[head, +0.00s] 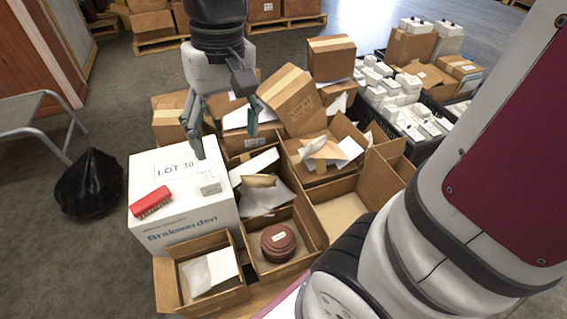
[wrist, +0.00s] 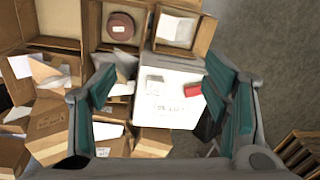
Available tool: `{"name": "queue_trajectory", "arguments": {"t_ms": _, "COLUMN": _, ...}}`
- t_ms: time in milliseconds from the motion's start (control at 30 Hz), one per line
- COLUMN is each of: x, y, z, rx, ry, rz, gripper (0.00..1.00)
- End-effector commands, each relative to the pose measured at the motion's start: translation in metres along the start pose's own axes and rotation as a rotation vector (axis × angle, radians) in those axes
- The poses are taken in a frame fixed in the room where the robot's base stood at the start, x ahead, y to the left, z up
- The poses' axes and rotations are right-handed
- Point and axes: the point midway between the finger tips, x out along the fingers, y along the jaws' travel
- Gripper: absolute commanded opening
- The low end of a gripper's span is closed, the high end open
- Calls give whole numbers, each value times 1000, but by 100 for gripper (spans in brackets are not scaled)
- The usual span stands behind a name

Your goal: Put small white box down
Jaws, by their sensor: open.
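The small white box (head: 209,184) rests upright on top of the large white box (head: 185,225) marked LOT 38, near its right edge. It is apart from the red brush (head: 151,203), which lies to its left. My gripper (head: 226,140) is open and empty, above and behind the small white box, with its fingers pointing down. In the wrist view, the small white box (wrist: 155,80) shows between the spread green-padded fingers (wrist: 158,72), with no finger touching it.
Open cardboard boxes with paper stand right of the large white box; one holds a round brown object (head: 278,242). Black crates (head: 420,146) of white boxes stand at the back right. A black bag (head: 90,184) and a grey step (head: 35,125) are on the left floor.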

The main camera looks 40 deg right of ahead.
Motion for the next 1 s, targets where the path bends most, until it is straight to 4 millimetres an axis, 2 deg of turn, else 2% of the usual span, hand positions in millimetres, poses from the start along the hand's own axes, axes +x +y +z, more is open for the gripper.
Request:
{"name": "queue_trajectory", "arguments": {"t_ms": 33, "x": -9, "y": 2, "z": 22, "rx": -16, "ry": 11, "rz": 2, "gripper": 70}}
{"name": "queue_trajectory", "arguments": {"t_ms": 200, "x": -21, "y": 11, "z": 90, "rx": -65, "ry": 18, "rz": 24, "gripper": 70}}
{"name": "queue_trajectory", "arguments": {"t_ms": 300, "x": -21, "y": 18, "z": 126, "rx": -89, "ry": 21, "rz": 43, "gripper": 70}}
{"name": "queue_trajectory", "arguments": {"t_ms": 433, "x": -17, "y": 24, "z": 160, "rx": -109, "ry": 24, "rz": 65, "gripper": 70}}
{"name": "queue_trajectory", "arguments": {"t_ms": 600, "x": -13, "y": 29, "z": 180, "rx": -121, "ry": 24, "rz": 81, "gripper": 70}}
{"name": "queue_trajectory", "arguments": {"t_ms": 1000, "x": -12, "y": 30, "z": 182, "rx": -122, "ry": 23, "rz": 83, "gripper": 70}}
